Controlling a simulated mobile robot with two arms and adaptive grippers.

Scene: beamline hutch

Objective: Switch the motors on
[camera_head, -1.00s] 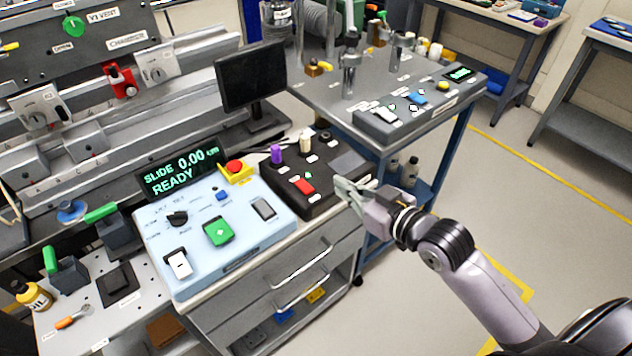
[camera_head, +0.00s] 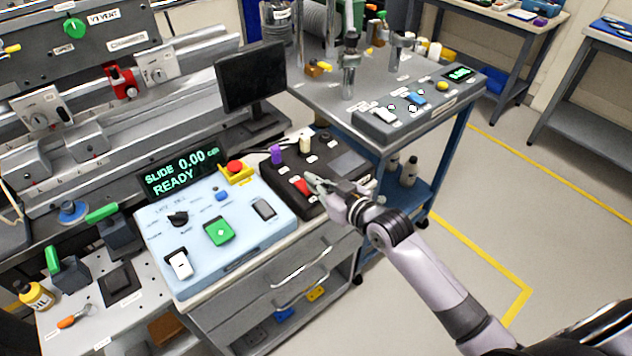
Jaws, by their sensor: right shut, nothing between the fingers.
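The black control box (camera_head: 340,193) stands right of the light blue control panel (camera_head: 240,248). On the black box are a red rocker switch (camera_head: 301,187), a purple knob (camera_head: 276,154) and a cream knob (camera_head: 305,142). My right gripper (camera_head: 314,183) is shut and empty, its tips over the black box just right of the red switch. I cannot tell whether they touch it. The blue panel carries a white rocker switch (camera_head: 180,264), a green button (camera_head: 219,232), a grey switch (camera_head: 264,209) and a black knob (camera_head: 178,218). The labels are too small to read. My left gripper is not in view.
A display (camera_head: 180,172) reading "SLIDE 0.00 READY" and a red emergency button (camera_head: 235,166) on a yellow base stand behind the panel. A dark monitor (camera_head: 250,75) is further back. Another grey control box (camera_head: 419,107) sits on the blue-legged table at right.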

